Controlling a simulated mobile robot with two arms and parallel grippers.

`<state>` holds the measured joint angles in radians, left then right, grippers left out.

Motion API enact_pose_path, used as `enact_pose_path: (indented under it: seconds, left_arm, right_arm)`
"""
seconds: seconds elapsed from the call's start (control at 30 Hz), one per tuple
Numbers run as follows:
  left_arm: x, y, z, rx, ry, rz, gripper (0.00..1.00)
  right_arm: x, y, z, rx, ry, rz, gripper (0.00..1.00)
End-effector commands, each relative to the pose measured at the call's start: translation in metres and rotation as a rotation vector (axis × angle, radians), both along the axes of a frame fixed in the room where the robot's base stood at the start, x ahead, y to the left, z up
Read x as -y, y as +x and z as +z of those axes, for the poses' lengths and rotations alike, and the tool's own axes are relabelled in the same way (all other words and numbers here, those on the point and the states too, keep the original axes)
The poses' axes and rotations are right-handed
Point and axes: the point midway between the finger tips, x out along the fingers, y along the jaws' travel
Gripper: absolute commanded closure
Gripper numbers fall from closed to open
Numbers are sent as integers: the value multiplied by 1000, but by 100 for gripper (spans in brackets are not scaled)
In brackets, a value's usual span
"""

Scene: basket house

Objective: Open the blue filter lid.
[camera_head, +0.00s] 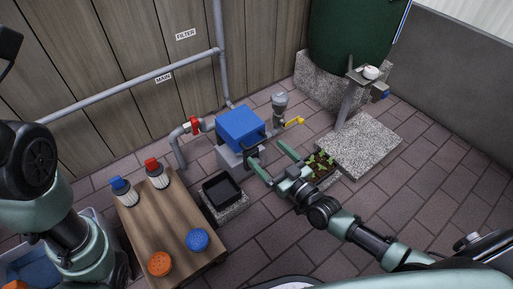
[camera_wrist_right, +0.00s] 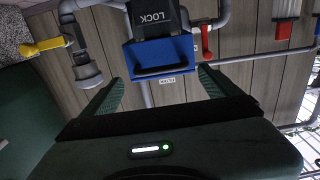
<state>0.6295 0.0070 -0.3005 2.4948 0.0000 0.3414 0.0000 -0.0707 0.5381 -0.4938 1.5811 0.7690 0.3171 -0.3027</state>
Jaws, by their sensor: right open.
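The blue filter lid (camera_head: 240,127) sits closed on a grey filter box (camera_head: 230,160) near the wooden wall. It also shows in the right wrist view (camera_wrist_right: 185,50), with a dark bar along its edge and a black latch marked LOCK (camera_wrist_right: 152,18), seen upside down. My right gripper (camera_head: 274,160) is open and empty in front of the box, fingers toward it. In the right wrist view the gap between its fingertips (camera_wrist_right: 158,84) lines up with the lid's edge, apart from it. My left arm shows at the left, but its gripper is out of view.
A red-handled valve (camera_head: 195,125) is left of the box, a yellow-handled valve (camera_head: 294,122) to its right. A black tray (camera_head: 221,190) and a wooden table (camera_head: 175,225) with filter parts stand in front. A planter (camera_head: 320,165) lies near my right gripper.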

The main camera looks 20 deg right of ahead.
Motion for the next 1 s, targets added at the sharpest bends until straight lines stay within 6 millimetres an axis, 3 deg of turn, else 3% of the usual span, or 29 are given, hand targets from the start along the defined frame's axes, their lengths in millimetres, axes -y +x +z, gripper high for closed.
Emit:
enact_pose_path:
  seconds: [0.2,0.3,0.7,0.77,1.0]
  left_arm:
    - [1,-16,-9,44,2,2,64]
    - [1,-14,-15,39,3,2,64]
    - [1,-14,-18,38,3,2,64]
    - [1,-14,-18,38,3,2,64]
    - [1,-14,-18,38,3,2,64]
  right_arm:
    - [-13,35,-3,3,2,0,9]
    - [-16,47,-3,2,1,-1,9]
    - [-20,56,0,-2,-1,-1,9]
    - [-20,56,-1,-2,-1,-1,23]
    - [-19,56,-1,-2,-2,-2,89]
